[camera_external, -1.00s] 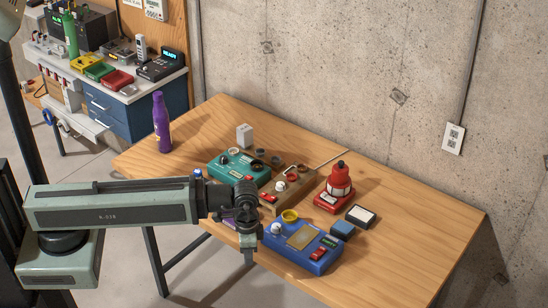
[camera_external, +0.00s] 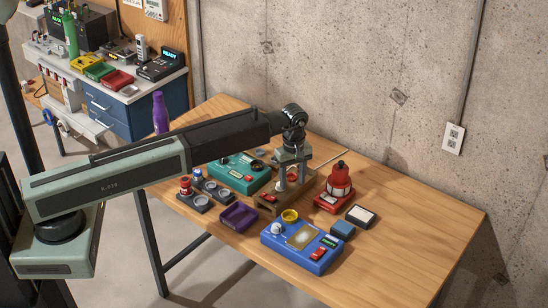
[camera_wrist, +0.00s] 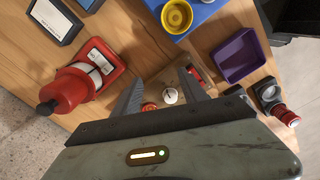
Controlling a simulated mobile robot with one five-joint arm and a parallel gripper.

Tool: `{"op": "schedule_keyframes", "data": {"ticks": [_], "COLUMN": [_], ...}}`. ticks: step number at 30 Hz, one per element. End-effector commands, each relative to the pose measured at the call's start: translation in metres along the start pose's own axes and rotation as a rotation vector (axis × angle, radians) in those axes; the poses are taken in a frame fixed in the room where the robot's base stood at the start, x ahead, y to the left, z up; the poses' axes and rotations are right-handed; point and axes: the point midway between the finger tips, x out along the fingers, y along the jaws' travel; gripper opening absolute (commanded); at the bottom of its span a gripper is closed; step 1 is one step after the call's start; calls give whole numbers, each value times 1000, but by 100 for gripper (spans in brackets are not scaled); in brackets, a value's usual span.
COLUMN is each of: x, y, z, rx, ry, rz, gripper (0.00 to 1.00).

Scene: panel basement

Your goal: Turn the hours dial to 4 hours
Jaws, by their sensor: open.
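A wooden box (camera_external: 268,211) holds a white knob (camera_wrist: 170,96) with a dark mark, and a red part beside it. Which knob is the hours dial cannot be read. My gripper (camera_external: 293,184) points down over this box. In the wrist view its open fingers (camera_wrist: 160,80) stand on either side of the white knob, which lies between them, without clear contact. In the external view the fingers partly hide the knob. A blue box (camera_external: 300,262) also carries a white knob (camera_external: 277,228), and a teal box (camera_external: 238,183) stands left of the wooden one.
A red bell-shaped thing (camera_external: 339,180) stands close right of my gripper. The table's right side is clear.

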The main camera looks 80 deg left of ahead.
Motion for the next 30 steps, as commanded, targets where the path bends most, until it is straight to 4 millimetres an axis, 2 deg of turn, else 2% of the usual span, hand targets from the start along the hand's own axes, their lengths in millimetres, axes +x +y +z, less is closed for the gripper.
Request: {"op": "schedule_keyframes", "data": {"ticks": [1, 3, 6, 14, 24, 27, 30], "x": [-9, -12, -12, -1, 56, 67, 70], "y": [5, -2, -6, -6, -6, -6, -6], "z": [-30, -57, -75, -76, -75, -75, -75], "rx": [-39, -75, -99, -99, -97, -97, -97], "ry": [-1, -1, -1, 0, 0, 0, 0], "rz": [-1, 0, 0, 0, 0, 0, 0], "gripper": [50, 50, 50, 50, 50, 50, 50]}}
